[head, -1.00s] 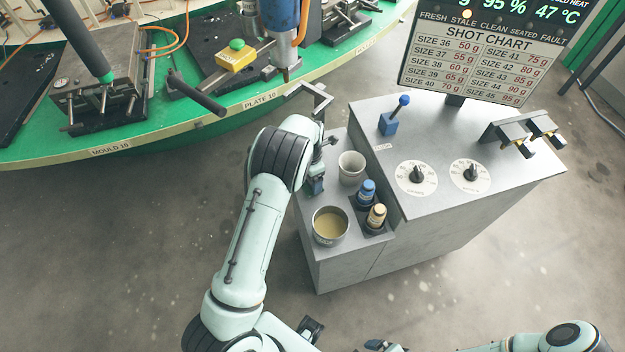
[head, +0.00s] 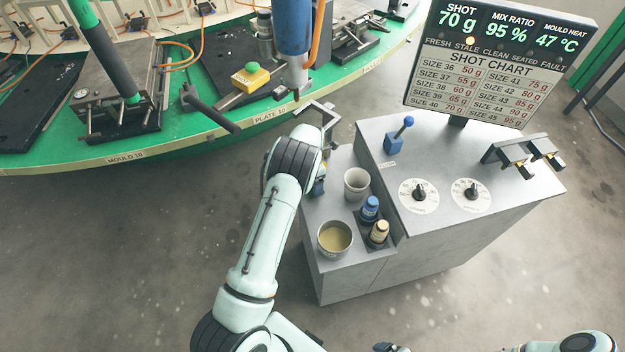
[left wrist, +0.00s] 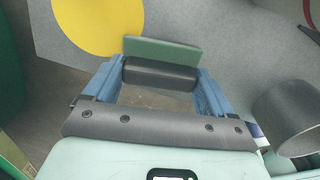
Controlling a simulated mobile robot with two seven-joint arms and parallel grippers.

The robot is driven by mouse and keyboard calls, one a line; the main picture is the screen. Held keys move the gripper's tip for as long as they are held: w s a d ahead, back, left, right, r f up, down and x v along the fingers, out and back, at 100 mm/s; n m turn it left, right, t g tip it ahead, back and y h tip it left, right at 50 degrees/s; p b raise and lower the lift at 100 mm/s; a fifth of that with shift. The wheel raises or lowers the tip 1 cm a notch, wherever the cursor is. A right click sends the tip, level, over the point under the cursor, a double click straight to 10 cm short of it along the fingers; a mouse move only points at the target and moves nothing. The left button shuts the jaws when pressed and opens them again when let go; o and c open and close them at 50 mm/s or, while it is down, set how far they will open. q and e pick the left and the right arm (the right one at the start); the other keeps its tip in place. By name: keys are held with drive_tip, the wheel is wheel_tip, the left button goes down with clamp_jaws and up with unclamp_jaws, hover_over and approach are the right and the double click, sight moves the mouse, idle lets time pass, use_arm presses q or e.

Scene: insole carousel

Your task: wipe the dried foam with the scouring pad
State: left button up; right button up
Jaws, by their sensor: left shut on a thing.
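The scouring pad is a green slab (left wrist: 162,51) with a dark block (left wrist: 160,74) at its near side. In the left wrist view my left gripper (left wrist: 158,84) is shut on the block between its blue fingers. A flat yellow round patch (left wrist: 98,22), perhaps the dried foam, lies on a grey surface beyond the pad's left end. I cannot tell whether the pad touches that surface. In the head view my left gripper (head: 319,186) is mostly hidden behind its arm, at the console's left edge. My right gripper (head: 390,347) barely shows at the bottom edge.
The grey console (head: 345,275) bears a grey cup (head: 357,182), an open tin (head: 335,237) of yellowish liquid, a blue-capped bottle (head: 370,207) and a cream-capped bottle (head: 379,232). The green carousel (head: 195,143) curves behind. A display (head: 490,65) stands at the back right.

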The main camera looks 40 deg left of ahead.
use_arm(q)
drive_tip(key=shift+w+a+r, duration=0.2)
drive_tip(key=shift+w, duration=0.05)
